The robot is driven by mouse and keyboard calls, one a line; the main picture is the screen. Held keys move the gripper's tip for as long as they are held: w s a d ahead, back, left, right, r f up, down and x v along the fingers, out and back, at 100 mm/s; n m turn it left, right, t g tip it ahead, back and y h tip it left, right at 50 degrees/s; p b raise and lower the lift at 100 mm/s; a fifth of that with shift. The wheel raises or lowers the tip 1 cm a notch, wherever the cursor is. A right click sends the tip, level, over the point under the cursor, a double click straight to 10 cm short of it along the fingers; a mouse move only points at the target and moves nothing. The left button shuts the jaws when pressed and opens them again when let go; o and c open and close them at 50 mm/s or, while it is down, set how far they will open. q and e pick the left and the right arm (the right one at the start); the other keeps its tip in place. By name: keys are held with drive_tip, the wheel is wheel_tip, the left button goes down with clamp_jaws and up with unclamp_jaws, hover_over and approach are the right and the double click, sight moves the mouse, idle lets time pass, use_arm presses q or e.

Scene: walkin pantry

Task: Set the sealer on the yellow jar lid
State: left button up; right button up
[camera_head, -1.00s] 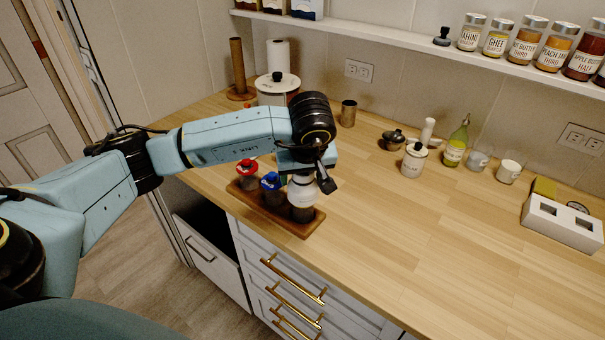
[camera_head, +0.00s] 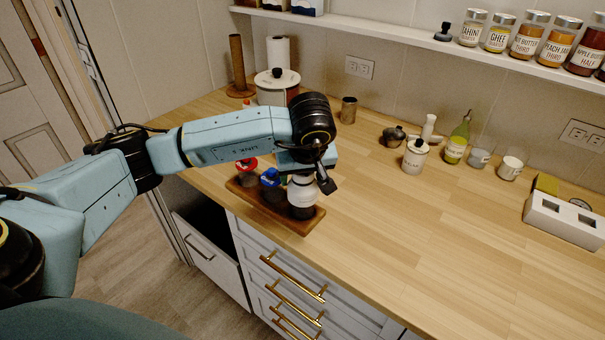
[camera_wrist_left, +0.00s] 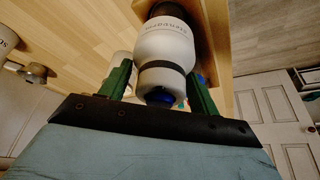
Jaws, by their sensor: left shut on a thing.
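The sealer is a white cylinder with dark bands (camera_head: 302,191), held upright over the right end of a wooden tray (camera_head: 296,229). My left gripper (camera_head: 302,174) is shut on it; in the left wrist view its green fingers stand on either side of the sealer (camera_wrist_left: 165,48). A dark jar (camera_head: 302,212) is directly under the sealer, at or very near contact; its lid is hidden, so I cannot see yellow. Beside it in the tray are a blue-lidded jar (camera_head: 270,178) and a red-lidded jar (camera_head: 246,163). My right gripper is not in view.
A small labelled jar (camera_head: 414,157), a bottle (camera_head: 457,143) and mugs stand farther right. A white block with square holes (camera_head: 563,221) is at the right. The counter's middle is clear.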

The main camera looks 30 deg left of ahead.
use_arm(q)
drive_tip(key=o, duration=1.5)
drive_tip(key=shift+f, duration=0.1)
drive_tip(key=shift+r+p, duration=2.05)
drive_tip(key=shift+r, duration=1.5)
